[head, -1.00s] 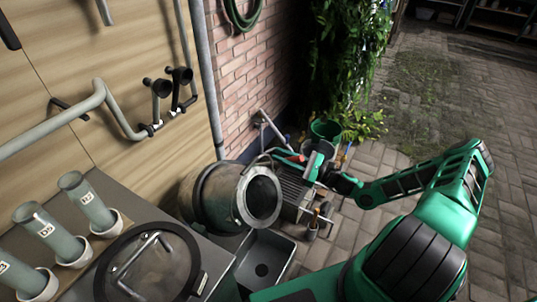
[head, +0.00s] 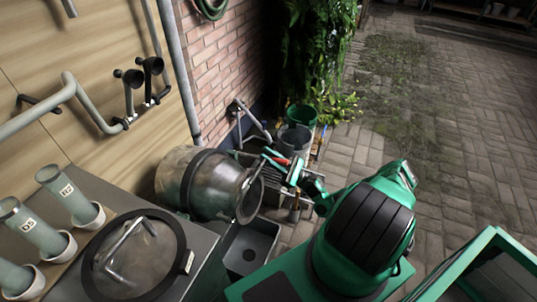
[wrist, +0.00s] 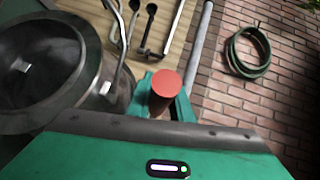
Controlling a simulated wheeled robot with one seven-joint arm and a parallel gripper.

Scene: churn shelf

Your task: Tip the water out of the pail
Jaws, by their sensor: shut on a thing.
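A round metal vessel (head: 202,185) with a dark band, which I take for the pail, lies tilted with its open mouth facing right, over a grey basin (head: 249,247). Its mouth also shows at the left of the wrist view (wrist: 45,65). I cannot make out water in it. My gripper (head: 284,163) is just beyond and to the right of the mouth, shut on a red handle (head: 282,160). The handle's round red end (wrist: 167,84) shows between the fingers in the wrist view. A metal bar runs beside the mouth there.
A dark bucket (head: 296,137) and a green pot (head: 301,115) stand behind my gripper by the brick wall (head: 222,60). A counter at left holds a round lid (head: 135,255) and several labelled tubes (head: 68,193). Paving (head: 440,130) at right is open.

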